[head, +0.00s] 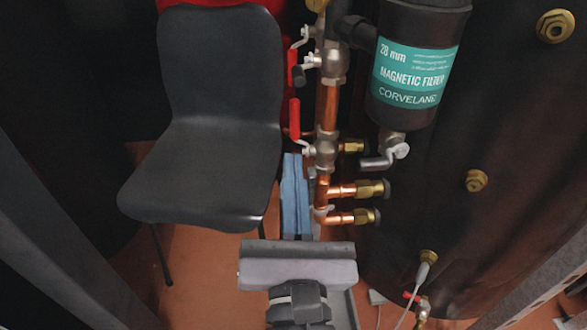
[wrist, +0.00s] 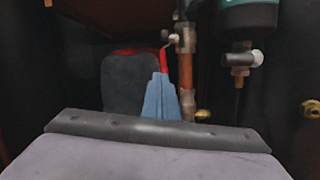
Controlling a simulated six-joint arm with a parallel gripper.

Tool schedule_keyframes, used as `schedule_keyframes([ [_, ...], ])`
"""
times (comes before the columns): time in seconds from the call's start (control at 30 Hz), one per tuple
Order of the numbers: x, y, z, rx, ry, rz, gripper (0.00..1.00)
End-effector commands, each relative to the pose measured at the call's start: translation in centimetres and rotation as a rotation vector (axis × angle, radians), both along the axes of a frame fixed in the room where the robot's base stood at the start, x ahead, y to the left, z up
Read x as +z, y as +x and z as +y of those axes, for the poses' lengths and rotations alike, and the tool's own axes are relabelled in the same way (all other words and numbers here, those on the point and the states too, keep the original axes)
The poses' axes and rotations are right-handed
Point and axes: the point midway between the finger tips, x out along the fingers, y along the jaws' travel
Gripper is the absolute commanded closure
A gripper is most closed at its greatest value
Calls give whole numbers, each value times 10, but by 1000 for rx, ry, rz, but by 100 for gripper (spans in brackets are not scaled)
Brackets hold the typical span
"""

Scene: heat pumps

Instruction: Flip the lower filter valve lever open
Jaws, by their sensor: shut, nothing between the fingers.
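The lower filter valve (head: 325,150) sits on the vertical copper pipe in the head view. Its red lever (head: 294,118) points up, roughly along the pipe, on the pipe's left side. My gripper (head: 293,158) has its blue fingers together with nothing between them. The fingertips show just below and left of the lower lever; I cannot tell whether they touch it. In the wrist view, the shut fingers (wrist: 160,78) point away from the camera. A red handle (wrist: 163,61) shows just above their tips, and the fingers may hide part of the lower valve.
The magnetic filter (head: 415,65) hangs right of the pipe, with a drain valve (head: 390,150) below. An upper red lever (head: 293,65) is above the lower one. Brass fittings (head: 372,188) stick out right of the pipe. A black chair (head: 215,130) stands close on the left.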

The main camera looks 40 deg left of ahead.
Motion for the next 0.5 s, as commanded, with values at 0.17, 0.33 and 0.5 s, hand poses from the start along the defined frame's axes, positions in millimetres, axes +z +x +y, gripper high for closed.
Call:
schedule_keyframes([
  [0.17, 8, 7, 7, -7, -6, -3, 100],
  [0.33, 10, 12, 11, -10, -5, -4, 100],
  [0.5, 11, 16, 15, -9, -5, -4, 100],
])
